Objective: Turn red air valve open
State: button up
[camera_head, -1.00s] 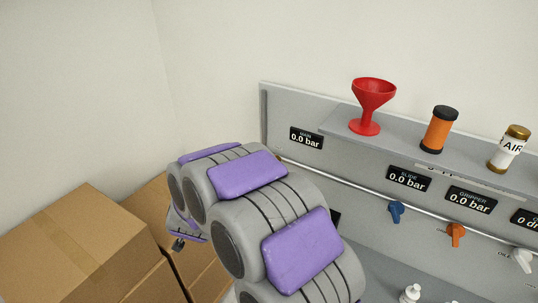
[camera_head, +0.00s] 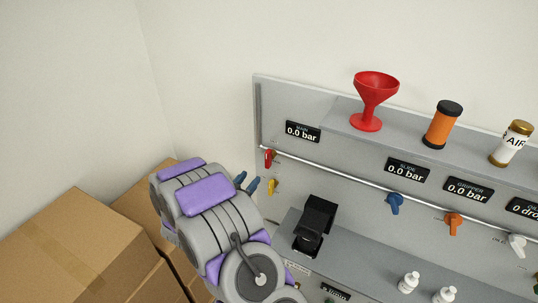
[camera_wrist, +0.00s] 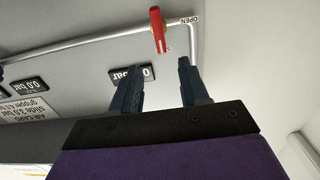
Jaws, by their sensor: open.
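The red air valve (camera_head: 268,158) sits at the left end of the pipe on the grey panel, below the MAIN display reading 0.0 bar. In the wrist view the red valve handle (camera_wrist: 157,30) is beyond the fingertips, near the pipe's corner and an OPEN label (camera_wrist: 188,20). My gripper (camera_head: 247,184) is open and empty, just left of and below the valve in the head view, apart from it. Its two dark fingers also show in the wrist view (camera_wrist: 158,77), with a clear gap between them.
A yellow valve (camera_head: 272,187) is just below the red one. Blue (camera_head: 394,203), orange (camera_head: 453,223) and white (camera_head: 517,245) valves lie further right. A black device (camera_head: 316,226) stands on the lower bench. Cardboard boxes (camera_head: 75,245) stand at the left.

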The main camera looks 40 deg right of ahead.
aim_at(268, 159)
jog(key=b+x, duration=0.2)
jog(key=x, duration=1.3)
jog(key=shift+w+d, duration=0.15)
jog(key=shift+d, duration=0.1)
grip_shut()
